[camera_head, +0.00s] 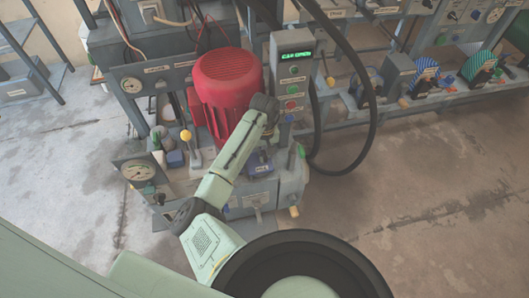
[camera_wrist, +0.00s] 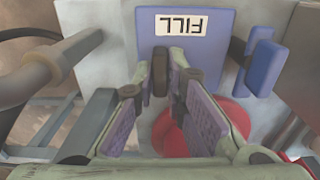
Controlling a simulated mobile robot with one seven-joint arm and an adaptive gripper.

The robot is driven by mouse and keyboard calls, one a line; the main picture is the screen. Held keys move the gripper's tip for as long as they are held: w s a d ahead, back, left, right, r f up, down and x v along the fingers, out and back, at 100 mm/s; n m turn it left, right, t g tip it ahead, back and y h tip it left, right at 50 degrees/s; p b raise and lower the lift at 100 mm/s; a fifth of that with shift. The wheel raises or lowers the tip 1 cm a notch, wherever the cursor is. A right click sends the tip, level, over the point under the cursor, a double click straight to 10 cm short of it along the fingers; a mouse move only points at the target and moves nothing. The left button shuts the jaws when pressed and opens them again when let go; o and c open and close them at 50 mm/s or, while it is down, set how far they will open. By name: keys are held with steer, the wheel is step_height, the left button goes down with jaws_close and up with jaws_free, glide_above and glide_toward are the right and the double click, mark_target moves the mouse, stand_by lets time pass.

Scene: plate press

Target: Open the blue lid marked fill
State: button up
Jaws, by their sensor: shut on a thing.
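The blue lid (camera_wrist: 217,32) is at the top middle of the wrist view, with a white label reading FILL upside down. A small blue patch of it also shows beside my wrist in the head view (camera_head: 260,163). A dark upright tab (camera_wrist: 160,66) stands at the lid's lower edge. My gripper (camera_wrist: 160,80) has its two purple-padded fingers closing on this tab from both sides. In the head view my wrist hides the fingers. How far the lid is tilted is unclear.
A red motor (camera_head: 228,82) stands close left of my arm. A grey control box (camera_head: 291,85) with a green display is just behind. A yellow-knobbed lever (camera_head: 186,136) and a gauge (camera_head: 138,171) are at left. A blue part (camera_wrist: 264,69) sits right of the lid. Open floor lies at right.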

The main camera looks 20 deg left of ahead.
jaws_close()
